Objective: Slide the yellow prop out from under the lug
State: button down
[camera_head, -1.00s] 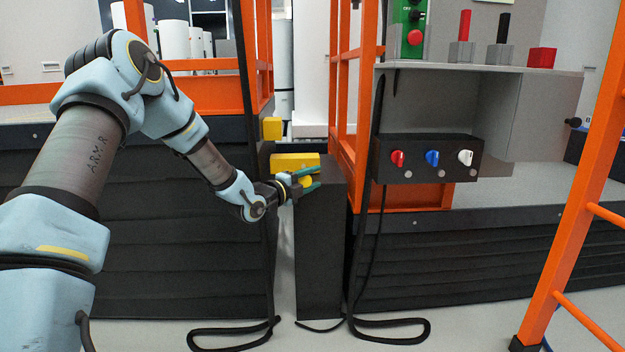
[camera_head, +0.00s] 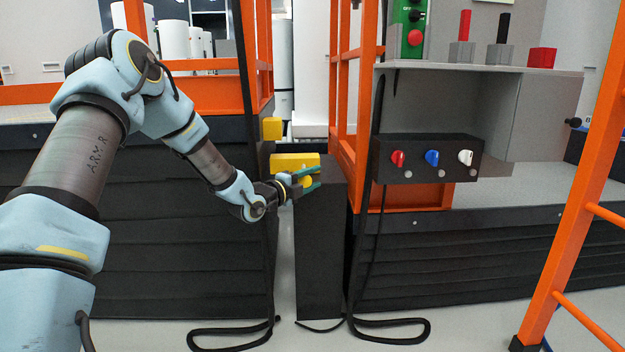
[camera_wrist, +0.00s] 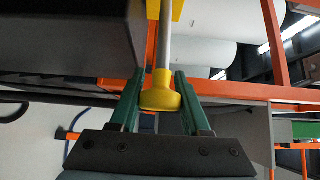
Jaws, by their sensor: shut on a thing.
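The yellow prop (camera_head: 293,160) is a block on top of a narrow dark pillar (camera_head: 318,250) between two dark platforms. A round yellow knob on a metal rod comes from it. My gripper (camera_head: 308,179) has its green fingers on either side of this knob and is shut on it. In the wrist view the knob (camera_wrist: 161,93) sits between the fingers, with the rod (camera_wrist: 165,45) leading up to a yellow part at the top edge. A small yellow block (camera_head: 272,128), likely the lug, sticks out from the left platform, above and left of the prop. I cannot tell whether they touch.
Orange rails (camera_head: 345,90) stand close behind and right of the pillar. A dark box with red, blue and white knobs (camera_head: 427,158) is to the right. Black cables (camera_head: 268,240) hang beside the pillar and loop on the floor. An orange ladder (camera_head: 575,200) is at far right.

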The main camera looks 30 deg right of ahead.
jog(key=s+d+b, duration=0.2)
jog(key=s+d, duration=0.1)
jog(key=d, duration=0.4)
jog(key=shift+s+b, duration=0.2)
jog(key=shift+b, duration=0.1)
jog(key=shift+d, duration=0.15)
jog(key=shift+c, duration=2)
grip_release()
jog(key=p+v, duration=0.2)
jog(key=v, duration=0.8)
jog(key=shift+a, duration=0.4)
jog(key=shift+s, duration=0.15)
